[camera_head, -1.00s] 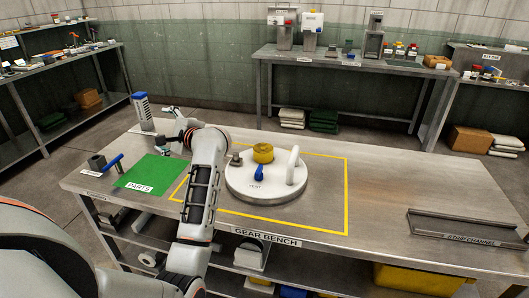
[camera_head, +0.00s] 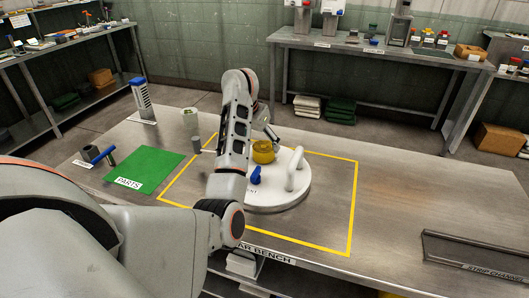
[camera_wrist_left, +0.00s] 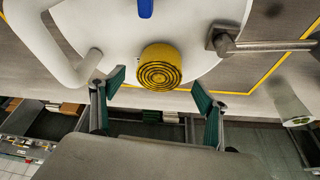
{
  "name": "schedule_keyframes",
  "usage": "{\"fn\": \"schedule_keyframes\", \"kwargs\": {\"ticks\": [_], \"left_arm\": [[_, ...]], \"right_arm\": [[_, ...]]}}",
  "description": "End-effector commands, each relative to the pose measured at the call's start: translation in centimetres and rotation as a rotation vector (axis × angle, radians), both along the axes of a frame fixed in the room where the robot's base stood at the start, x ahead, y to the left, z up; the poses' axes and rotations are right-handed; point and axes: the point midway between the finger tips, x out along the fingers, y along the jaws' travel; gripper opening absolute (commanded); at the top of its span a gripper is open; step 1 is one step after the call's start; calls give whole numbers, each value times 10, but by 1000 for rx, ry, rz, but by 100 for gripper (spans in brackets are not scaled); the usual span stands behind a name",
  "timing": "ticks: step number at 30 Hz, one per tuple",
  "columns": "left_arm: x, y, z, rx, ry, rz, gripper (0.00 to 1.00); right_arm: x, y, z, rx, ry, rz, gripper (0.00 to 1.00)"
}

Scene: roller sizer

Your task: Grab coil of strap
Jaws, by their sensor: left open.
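The coil of strap (camera_head: 263,152) is a short yellow roll on the round white plate (camera_head: 275,197) on the bench. In the left wrist view the coil (camera_wrist_left: 158,68) shows a black spiral on its face. My left gripper (camera_wrist_left: 160,90) is open, with its green-padded fingers apart on either side of the coil's near edge and nothing between them held. In the head view the left gripper (camera_head: 267,130) is partly hidden by my arm and sits just behind the coil. My right gripper is not in view.
The plate also carries a white arched handle (camera_head: 296,169), a blue knob (camera_head: 255,175) and, in the wrist view, a metal lever (camera_wrist_left: 224,41). A pale cup (camera_head: 190,122) and green parts mat (camera_head: 147,171) stand left. The bench's right part is mostly clear.

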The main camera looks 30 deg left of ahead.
Motion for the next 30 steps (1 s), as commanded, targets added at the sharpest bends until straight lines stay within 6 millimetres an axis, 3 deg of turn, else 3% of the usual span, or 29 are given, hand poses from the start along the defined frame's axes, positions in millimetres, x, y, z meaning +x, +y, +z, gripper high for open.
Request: {"fn": "schedule_keyframes", "kwargs": {"ticks": [9, 18, 23, 30], "left_arm": [[13, 0, -41, 2, 3, -1, 74], [15, 0, -44, 2, 1, 0, 74], [15, 0, -44, 2, 1, 0, 33], [15, 0, -43, 2, 0, 0, 31]], "right_arm": [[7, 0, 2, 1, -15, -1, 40], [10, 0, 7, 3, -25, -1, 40], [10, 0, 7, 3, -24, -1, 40], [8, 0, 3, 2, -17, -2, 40]]}}
